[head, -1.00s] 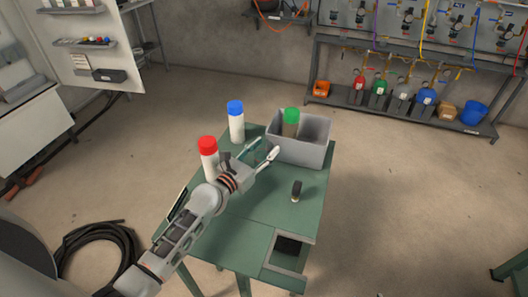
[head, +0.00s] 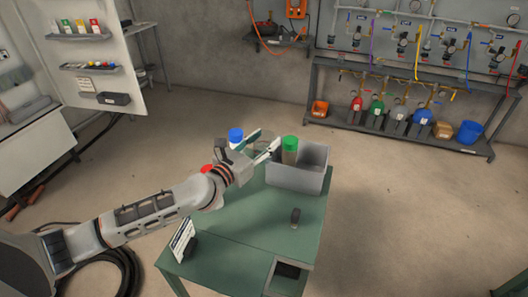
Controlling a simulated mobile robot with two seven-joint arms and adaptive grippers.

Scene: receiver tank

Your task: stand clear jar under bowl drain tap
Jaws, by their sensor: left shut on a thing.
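My left gripper (head: 262,147) is raised over the far part of the green table, beside the grey bin. Its fingers are shut on a see-through thing, taken as the clear jar (head: 258,142), which barely shows between them. Several filter units with bowls (head: 403,40) hang on the wall panel at the back right. Their drain taps are too small to tell apart. My right gripper is out of view.
The grey bin (head: 312,178) holds a green-capped bottle (head: 289,150). Blue-capped (head: 236,135) and red-capped (head: 207,169) bottles are partly behind my arm. A small dark object (head: 295,216) stands on the green table (head: 250,227). The low back shelf (head: 340,123) holds several coloured containers. Floor between is clear.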

